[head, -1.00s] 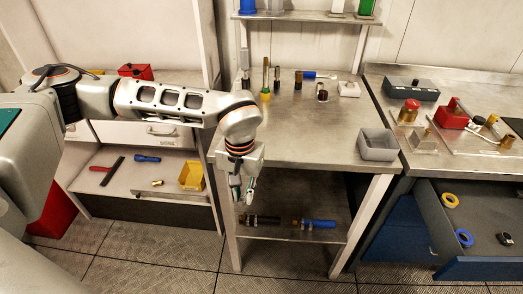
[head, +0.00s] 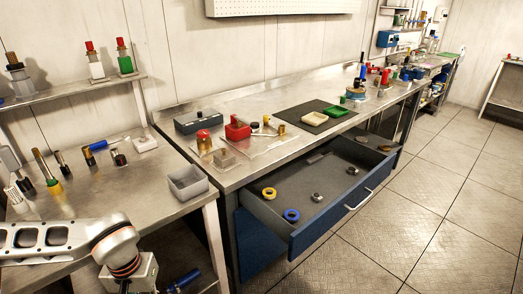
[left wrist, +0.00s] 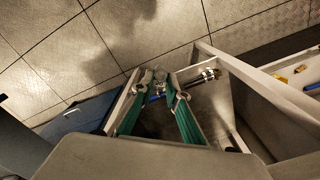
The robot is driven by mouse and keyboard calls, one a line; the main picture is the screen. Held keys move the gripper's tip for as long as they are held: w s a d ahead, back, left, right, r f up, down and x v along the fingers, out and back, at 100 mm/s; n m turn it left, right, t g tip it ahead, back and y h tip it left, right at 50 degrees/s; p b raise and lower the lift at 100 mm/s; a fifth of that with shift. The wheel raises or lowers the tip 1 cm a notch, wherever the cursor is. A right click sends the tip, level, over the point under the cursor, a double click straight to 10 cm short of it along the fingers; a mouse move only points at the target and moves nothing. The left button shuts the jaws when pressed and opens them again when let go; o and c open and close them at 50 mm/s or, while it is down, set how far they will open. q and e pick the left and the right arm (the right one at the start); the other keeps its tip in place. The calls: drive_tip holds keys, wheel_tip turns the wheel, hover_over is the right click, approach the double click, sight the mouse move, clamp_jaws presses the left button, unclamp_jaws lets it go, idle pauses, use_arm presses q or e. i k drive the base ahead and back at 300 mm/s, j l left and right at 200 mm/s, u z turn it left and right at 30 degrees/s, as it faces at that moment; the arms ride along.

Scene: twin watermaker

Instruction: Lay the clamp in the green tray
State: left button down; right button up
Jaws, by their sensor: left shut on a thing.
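The green tray (head: 337,112) lies on a dark mat on the long bench in the head view, well to the right of my left arm. My left gripper (left wrist: 160,80) shows in the left wrist view with its green fingers close together. It is shut on a small metallic thing (left wrist: 160,74) at the fingertips, which looks like the clamp, though its shape is mostly hidden. In the head view only my left wrist shows at the bottom edge; the fingertips are out of frame. My right gripper is in no view.
An open blue drawer (head: 335,205) juts out below the bench with tape rolls inside. A grey bin (head: 187,182) stands at the near table's corner. The floor (head: 450,200) at right is clear.

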sight(336, 113)
drive_tip(key=z, duration=1.2)
drive_tip(key=i+l+z, duration=0.1)
drive_tip(key=i+z, duration=0.5)
drive_tip(key=i+l, duration=0.1)
drive_tip(key=i, duration=3.55)
drive_tip(key=i+u, duration=0.1)
drive_tip(key=u, duration=2.15)
